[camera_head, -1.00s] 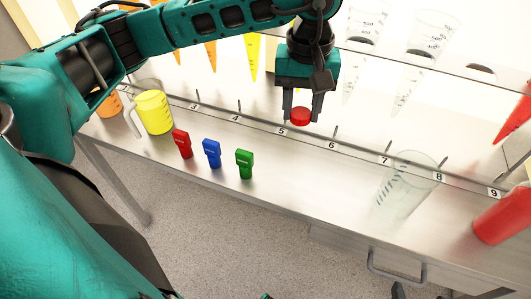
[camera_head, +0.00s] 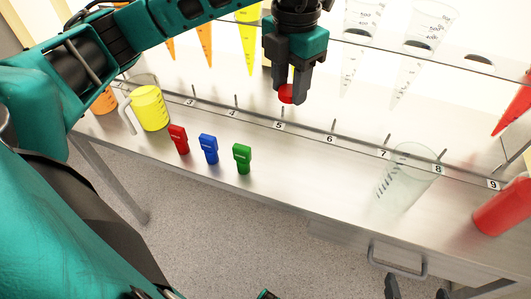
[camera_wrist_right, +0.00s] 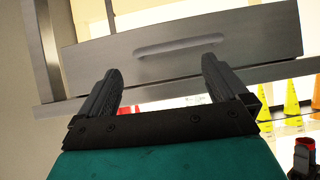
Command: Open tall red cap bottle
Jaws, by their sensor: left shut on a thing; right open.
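My left gripper (camera_head: 287,97) is shut on a red cap (camera_head: 286,93) above the shelf edge, just above label 5. The fingers partly cover the cap. No bottle body can be made out under it in the head view. In the right wrist view the red cap (camera_wrist_right: 305,142) shows small at the lower right, at the tip of a dark gripper. My right gripper (camera_wrist_right: 165,80) is open and empty in the right wrist view, in front of a grey drawer. Its fingertips (camera_head: 416,287) show at the bottom edge of the head view.
Red (camera_head: 179,139), blue (camera_head: 209,149) and green (camera_head: 242,158) small blocks stand on the steel counter (camera_head: 300,180). A yellow jug (camera_head: 151,108) stands left, a clear beaker (camera_head: 406,178) right, a red container (camera_head: 503,206) far right. A drawer handle (camera_head: 398,263) juts out below.

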